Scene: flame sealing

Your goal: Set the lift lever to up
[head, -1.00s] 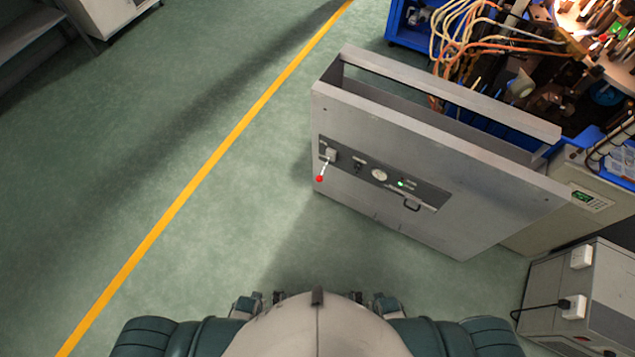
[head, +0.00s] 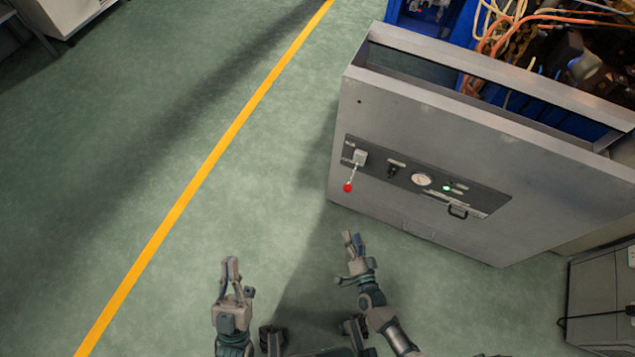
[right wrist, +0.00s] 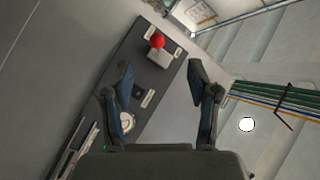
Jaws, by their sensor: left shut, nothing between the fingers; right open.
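The lift lever (head: 352,174) is a thin pale rod with a red ball knob (head: 348,187). It hangs downward from a small grey housing (head: 360,157) at the left end of the dark control panel (head: 410,178) on the grey cabinet. In the right wrist view the red knob (right wrist: 157,41) shows above and between the fingers, apart from them. My right gripper (head: 353,242) is open and empty, below the knob in the head view, with a gap to it. My left gripper (head: 230,268) is shut and empty over the floor, further left.
The cabinet (head: 450,120) has an open top. Green floor left of it is clear, crossed by a yellow line (head: 208,165).

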